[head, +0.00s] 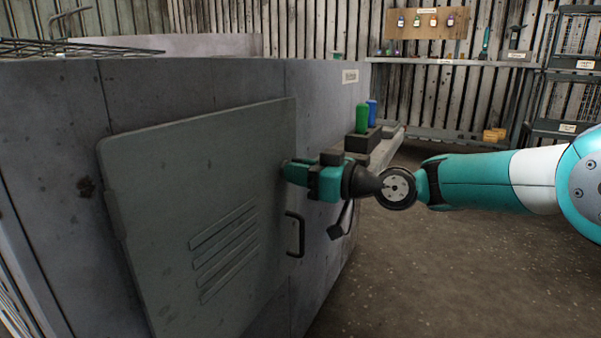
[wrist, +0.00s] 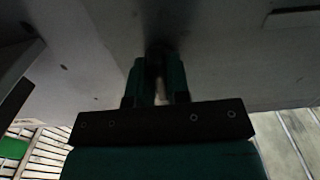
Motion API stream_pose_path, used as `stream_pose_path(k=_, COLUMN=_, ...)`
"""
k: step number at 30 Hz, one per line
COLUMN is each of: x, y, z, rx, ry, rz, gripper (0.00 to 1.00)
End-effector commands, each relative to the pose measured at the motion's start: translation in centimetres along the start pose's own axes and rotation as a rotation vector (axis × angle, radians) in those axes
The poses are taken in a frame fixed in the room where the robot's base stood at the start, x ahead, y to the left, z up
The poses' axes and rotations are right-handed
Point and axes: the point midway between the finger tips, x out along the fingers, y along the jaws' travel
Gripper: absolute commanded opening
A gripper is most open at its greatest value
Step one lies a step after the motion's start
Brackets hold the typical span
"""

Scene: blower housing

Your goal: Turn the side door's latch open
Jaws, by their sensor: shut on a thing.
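The side door (head: 190,190) is a grey panel with louvre slots on the housing's side, and it looks closed. Its dark bar handle (head: 294,235) is near the right edge, below my gripper. My gripper (head: 290,172) is at the door's upper right edge, with its teal fingers against the housing side. In the wrist view the fingers (wrist: 159,75) are shut on a small dark piece, the latch (wrist: 157,60), close to the grey surface. In the head view my gripper hides the latch, so I cannot tell its angle.
The housing (head: 320,110) fills the left and middle. Green (head: 362,118) and blue (head: 372,111) cylinders stand in a dark block on a ledge just behind my wrist. A shelf (head: 450,62) and rack (head: 565,100) stand at the back. The floor (head: 440,270) at right is clear.

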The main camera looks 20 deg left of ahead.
Motion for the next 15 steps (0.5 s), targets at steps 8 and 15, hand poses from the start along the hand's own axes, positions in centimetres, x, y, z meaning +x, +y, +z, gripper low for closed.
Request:
stream_pose_path(k=8, x=0.37, y=-0.13, z=-0.33, rx=-0.011, ry=0.006, rz=0.002, gripper=0.35)
stream_pose_path(k=15, x=-0.01, y=0.08, z=-0.18, rx=-0.006, ry=0.003, rz=0.004, gripper=0.38)
